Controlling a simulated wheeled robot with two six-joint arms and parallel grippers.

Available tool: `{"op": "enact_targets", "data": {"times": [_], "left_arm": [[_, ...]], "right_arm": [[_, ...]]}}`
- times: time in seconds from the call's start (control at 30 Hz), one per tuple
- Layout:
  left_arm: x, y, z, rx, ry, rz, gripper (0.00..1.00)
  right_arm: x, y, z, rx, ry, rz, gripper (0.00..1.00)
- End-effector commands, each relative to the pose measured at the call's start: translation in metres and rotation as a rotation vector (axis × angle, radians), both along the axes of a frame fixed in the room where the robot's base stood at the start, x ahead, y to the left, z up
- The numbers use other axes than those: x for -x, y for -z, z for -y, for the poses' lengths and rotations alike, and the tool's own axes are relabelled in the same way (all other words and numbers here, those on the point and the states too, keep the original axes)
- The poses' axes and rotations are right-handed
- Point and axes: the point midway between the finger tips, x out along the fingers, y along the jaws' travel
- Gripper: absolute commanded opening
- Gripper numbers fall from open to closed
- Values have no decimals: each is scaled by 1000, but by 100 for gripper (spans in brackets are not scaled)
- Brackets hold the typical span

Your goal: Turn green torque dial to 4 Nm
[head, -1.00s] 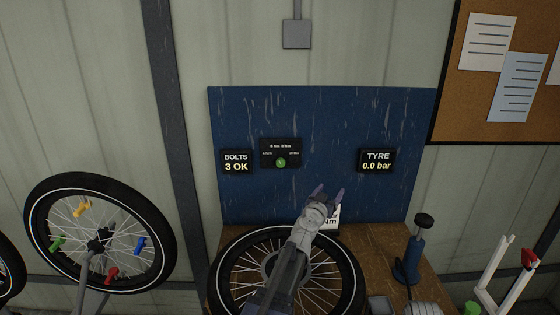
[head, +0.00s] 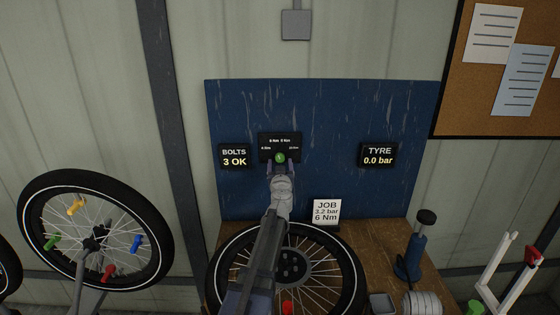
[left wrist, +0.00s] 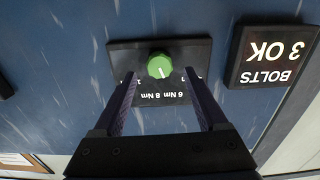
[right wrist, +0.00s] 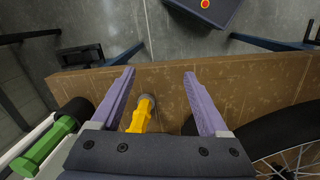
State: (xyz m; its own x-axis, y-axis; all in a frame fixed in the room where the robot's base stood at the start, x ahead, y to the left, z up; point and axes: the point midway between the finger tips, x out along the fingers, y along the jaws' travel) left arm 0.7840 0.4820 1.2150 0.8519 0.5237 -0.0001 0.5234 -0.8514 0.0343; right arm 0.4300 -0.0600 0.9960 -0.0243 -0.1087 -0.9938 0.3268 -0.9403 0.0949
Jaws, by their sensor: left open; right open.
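The green torque dial (head: 280,158) sits on a small black panel (head: 268,142) on the blue board. In the left wrist view the green dial (left wrist: 160,65) shows a white mark pointing down and slightly right, toward the upside-down "6 Nm" and "8 Nm" labels. The outer labels are partly hidden by the fingers. My left gripper (head: 280,164) is open, its fingers (left wrist: 160,78) on either side of the dial with gaps; it looks empty. My right gripper (right wrist: 159,74) is open and empty, over the bench edge.
A BOLTS display (head: 234,156) reads 3 OK, close beside the dial panel. A TYRE display (head: 378,155) reads 0.0 bar. A JOB card (head: 326,211) reads 3.2 bar, 6 Nm. A wheel (head: 345,262) lies below my left arm. A yellow-handled tool (right wrist: 141,115) shows below my right gripper.

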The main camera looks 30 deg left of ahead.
Motion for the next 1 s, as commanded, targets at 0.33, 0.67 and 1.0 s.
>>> {"op": "enact_targets", "data": {"times": [0.33, 0.67, 1.0], "left_arm": [[-30, 0, -18, 0, 1, 0, 75], [-29, 0, -18, 0, 1, 0, 57], [-29, 0, -18, 0, 1, 0, 19]], "right_arm": [[0, 0, 0, 0, 0, 0, 78], [0, 0, 0, 0, 0, 0, 78], [0, 0, 0, 0, 0, 0, 78]]}}
